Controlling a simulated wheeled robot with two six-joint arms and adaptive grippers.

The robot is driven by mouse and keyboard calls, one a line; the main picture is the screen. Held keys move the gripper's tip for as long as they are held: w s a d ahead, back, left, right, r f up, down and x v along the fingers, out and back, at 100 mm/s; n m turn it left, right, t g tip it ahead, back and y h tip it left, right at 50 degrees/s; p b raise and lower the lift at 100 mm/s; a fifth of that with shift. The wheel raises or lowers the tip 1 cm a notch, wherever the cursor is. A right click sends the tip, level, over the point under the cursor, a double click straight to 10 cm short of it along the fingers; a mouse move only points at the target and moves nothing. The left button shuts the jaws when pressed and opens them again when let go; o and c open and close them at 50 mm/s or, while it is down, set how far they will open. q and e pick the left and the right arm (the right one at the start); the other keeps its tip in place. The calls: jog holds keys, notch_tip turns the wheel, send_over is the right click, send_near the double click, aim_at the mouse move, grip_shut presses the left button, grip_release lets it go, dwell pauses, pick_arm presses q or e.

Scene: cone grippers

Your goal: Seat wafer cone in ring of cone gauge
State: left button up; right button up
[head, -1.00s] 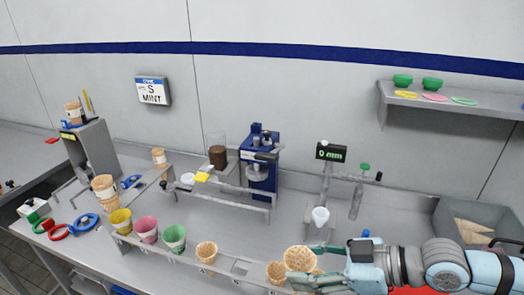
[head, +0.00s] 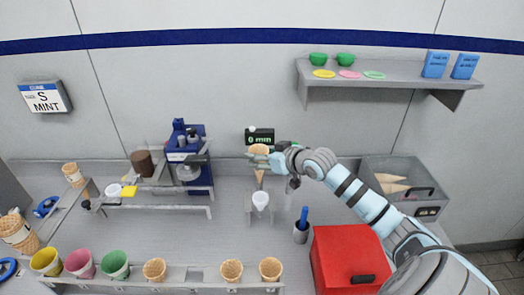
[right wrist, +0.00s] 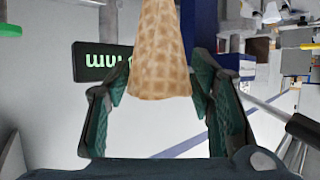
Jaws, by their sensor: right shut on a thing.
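The wafer cone (head: 259,178) is held in my right gripper (head: 268,158), its narrow end pointing down. The cone (right wrist: 158,50) also shows between the green finger pads in the right wrist view, where my gripper (right wrist: 165,115) is shut on it. The cone gauge has a dark display (head: 260,136) with green digits, partly behind the gripper. A white funnel-shaped part (head: 261,201) of the gauge hangs below the cone. The cone's tip appears just above it; whether they touch is unclear. The gauge's ring is not clearly visible. My left gripper is out of view.
A front rack (head: 195,278) holds several wafer cones and coloured cups. A blue press (head: 190,160) stands left of the gauge. A red box (head: 350,258) and a grey bin with cones (head: 405,180) stand right. A shelf (head: 385,75) hangs above.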

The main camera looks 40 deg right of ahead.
jog(key=shift+f, duration=0.35)
jog(key=shift+s+f, duration=0.25)
jog(key=shift+f, duration=0.05)
pick_arm(q)
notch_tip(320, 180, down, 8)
jog(key=b, duration=0.8)
pick_arm(e)
notch_tip(320, 180, down, 13)
jog(key=shift+s+f, duration=0.2)
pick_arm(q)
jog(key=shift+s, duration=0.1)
pick_arm(e)
jog(key=shift+r, duration=0.1)
jog(key=o, duration=0.8)
